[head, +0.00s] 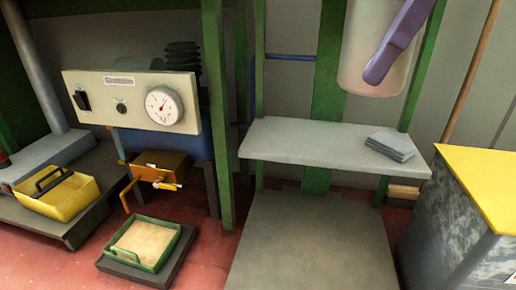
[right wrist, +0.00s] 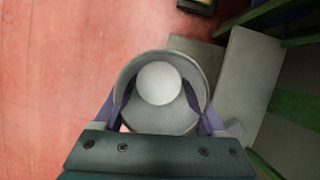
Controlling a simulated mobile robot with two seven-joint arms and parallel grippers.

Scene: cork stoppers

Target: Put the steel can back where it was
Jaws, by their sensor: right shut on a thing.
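The steel can (head: 360,50) is a pale, wide cylinder at the top right of the head view, held up above the grey shelf. My right gripper (right wrist: 160,112) is shut on it, with a purple finger on each side of the can in the right wrist view. One purple finger (head: 400,42) shows against the can in the head view. The wrist view looks down into the can (right wrist: 122,80), and a white round shape (right wrist: 160,83) shows inside its rim. I cannot tell what this shape is. My left gripper is not in view.
The grey shelf (head: 300,140) is mostly bare, with a folded grey cloth or pad (head: 390,147) at its right. A grey platform (head: 310,240) lies below. A yellow-topped bin (head: 490,185) stands right. A gauge panel (head: 140,100), yellow tray (head: 85,192) and green-rimmed tray (head: 178,240) are left.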

